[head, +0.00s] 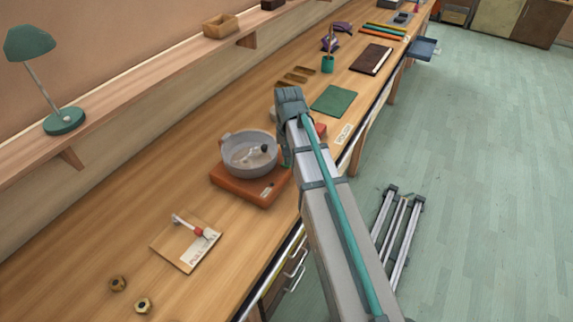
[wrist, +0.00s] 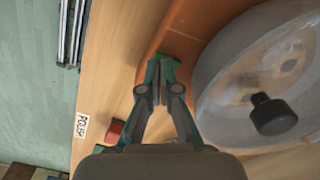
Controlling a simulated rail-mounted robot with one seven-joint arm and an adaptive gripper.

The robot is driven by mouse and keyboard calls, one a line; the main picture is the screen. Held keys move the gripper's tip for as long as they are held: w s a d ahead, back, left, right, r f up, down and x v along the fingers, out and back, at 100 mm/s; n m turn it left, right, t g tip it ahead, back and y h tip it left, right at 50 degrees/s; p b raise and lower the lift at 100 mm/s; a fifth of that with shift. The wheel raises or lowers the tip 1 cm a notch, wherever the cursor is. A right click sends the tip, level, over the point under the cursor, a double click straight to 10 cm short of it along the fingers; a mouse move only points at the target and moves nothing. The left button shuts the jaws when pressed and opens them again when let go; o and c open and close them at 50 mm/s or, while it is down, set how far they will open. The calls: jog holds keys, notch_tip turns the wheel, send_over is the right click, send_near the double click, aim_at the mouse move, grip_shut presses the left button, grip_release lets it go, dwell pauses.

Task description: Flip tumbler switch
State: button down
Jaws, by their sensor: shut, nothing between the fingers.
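The tumbler is a grey round bowl (head: 249,152) on an orange base (head: 240,187), standing on the wooden bench. In the wrist view its translucent bowl (wrist: 215,90) with a black knob (wrist: 273,115) fills the right side, and the orange base (wrist: 215,25) lies beyond my fingertips. My gripper (wrist: 161,70) is shut and empty, its tips close to the base's edge near a small green patch (wrist: 181,46). I cannot tell whether that patch is the switch, or whether the tips touch it. In the head view my gripper (head: 284,153) is mostly hidden behind my arm, right of the bowl.
A red block (wrist: 114,131) and a POLISH label (wrist: 81,125) lie beside my gripper. A green mat (head: 333,101) lies farther along.

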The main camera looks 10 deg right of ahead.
jog(key=shift+f, duration=0.75)
dwell(0.3)
jog(key=shift+r, duration=0.15)
jog(key=shift+r+p, duration=2.35)
jog(key=shift+r, duration=1.05)
